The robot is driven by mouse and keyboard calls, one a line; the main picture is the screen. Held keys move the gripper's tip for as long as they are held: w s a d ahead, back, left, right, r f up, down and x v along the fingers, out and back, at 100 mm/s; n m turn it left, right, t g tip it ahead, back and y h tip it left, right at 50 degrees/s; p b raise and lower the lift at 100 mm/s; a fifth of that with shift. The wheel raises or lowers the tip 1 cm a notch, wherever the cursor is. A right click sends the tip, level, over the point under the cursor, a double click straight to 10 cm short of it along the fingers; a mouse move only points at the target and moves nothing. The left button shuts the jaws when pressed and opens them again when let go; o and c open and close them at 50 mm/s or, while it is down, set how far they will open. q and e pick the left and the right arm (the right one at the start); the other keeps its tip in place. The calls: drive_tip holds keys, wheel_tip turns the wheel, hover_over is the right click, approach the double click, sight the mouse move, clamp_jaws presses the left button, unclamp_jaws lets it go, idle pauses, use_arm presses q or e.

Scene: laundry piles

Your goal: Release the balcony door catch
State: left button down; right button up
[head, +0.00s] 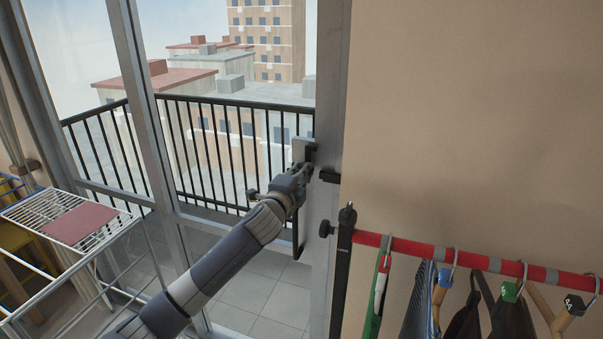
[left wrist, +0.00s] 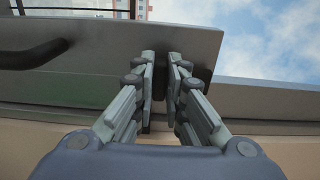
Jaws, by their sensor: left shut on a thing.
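The balcony door (head: 326,60) has a grey metal frame and glass panes and looks closed. A small dark catch (head: 311,153) sits on the door's edge stile, in the head view just above my fingers. My left gripper (head: 304,171) reaches up to it from the lower left and is shut on the catch. In the left wrist view, my left gripper (left wrist: 163,72) has both fingers close together against the grey frame, with a dark piece at them. The fingers hide part of the catch. A long black door handle (head: 296,238) hangs below; it also shows in the left wrist view (left wrist: 35,52). My right gripper is not in view.
A red clothes rail (head: 400,246) with several hangers and garments stands at the right, its black post (head: 341,270) close to the door frame. A white drying rack (head: 40,208) with a red cloth (head: 80,222) stands at the left. A balcony railing (head: 215,145) is outside.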

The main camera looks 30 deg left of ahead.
use_arm(q)
drive_tip(key=c, duration=1.6)
unclamp_jaws()
drive_tip(key=shift+c, duration=0.2)
drive_tip(key=v, duration=1.2)
drive_tip(key=shift+f, duration=0.1)
